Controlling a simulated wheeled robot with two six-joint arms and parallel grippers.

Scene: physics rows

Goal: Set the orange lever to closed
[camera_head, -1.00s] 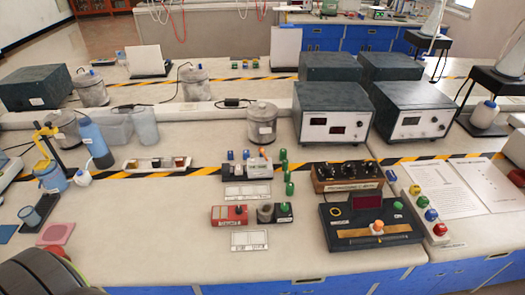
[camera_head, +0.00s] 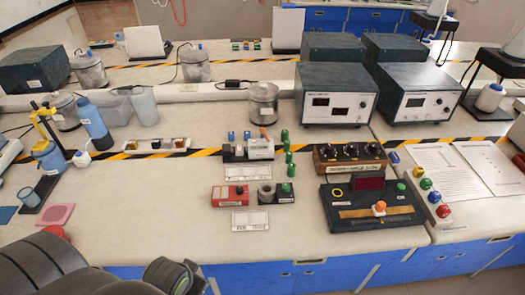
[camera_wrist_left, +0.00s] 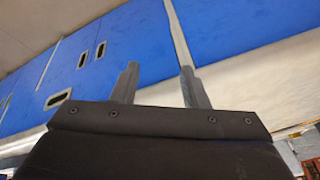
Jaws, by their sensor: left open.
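An orange knob (camera_head: 379,206) stands on a brass strip on the black panel box (camera_head: 345,222), at the front right of the bench. A small orange lever (camera_head: 264,132) tilts above a grey-and-white block (camera_head: 260,149) near the bench's middle. The head view is too small to read either one's marked positions. My left gripper (camera_wrist_left: 158,85) is open and empty in the left wrist view, in front of blue cabinet fronts. In the head view my left arm shows at the bottom left, well away from both orange parts. My right gripper is out of view.
A red box (camera_head: 230,196) and green knobs (camera_head: 288,170) stand left of the black panel. A wooden dial box (camera_head: 350,158) stands behind it. Coloured buttons (camera_head: 434,197) line its right side. The front left bench top is largely clear.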

